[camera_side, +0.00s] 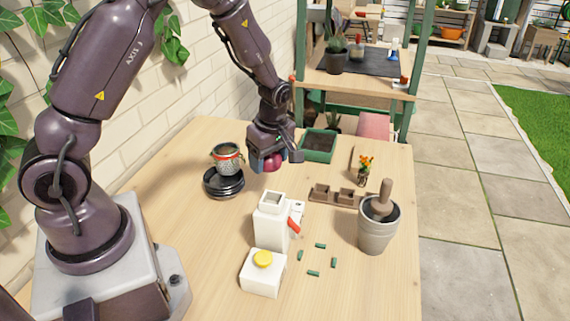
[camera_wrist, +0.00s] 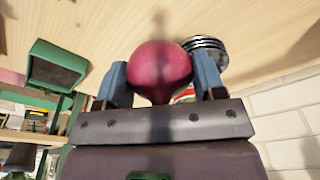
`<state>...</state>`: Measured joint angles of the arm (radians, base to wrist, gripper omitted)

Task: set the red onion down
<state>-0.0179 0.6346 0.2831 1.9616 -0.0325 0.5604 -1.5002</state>
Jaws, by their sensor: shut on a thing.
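The red onion (camera_wrist: 160,68) is a round, dark red-pink bulb between the two blue fingers of my gripper (camera_wrist: 162,80) in the wrist view. My gripper is shut on it. In the side view the onion (camera_side: 273,163) shows low between the fingers of my gripper (camera_side: 268,160), which points down over the table's far half. The onion appears held above the wooden table top (camera_side: 205,262); the exact gap beneath it is hard to tell.
A green tray (camera_side: 318,146) is just right. Nearer are a white bottle-like container (camera_side: 270,222), a white box with yellow button (camera_side: 263,272), brown seed pots (camera_side: 335,195) and a grey pot (camera_side: 377,232). The front-left table is clear.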

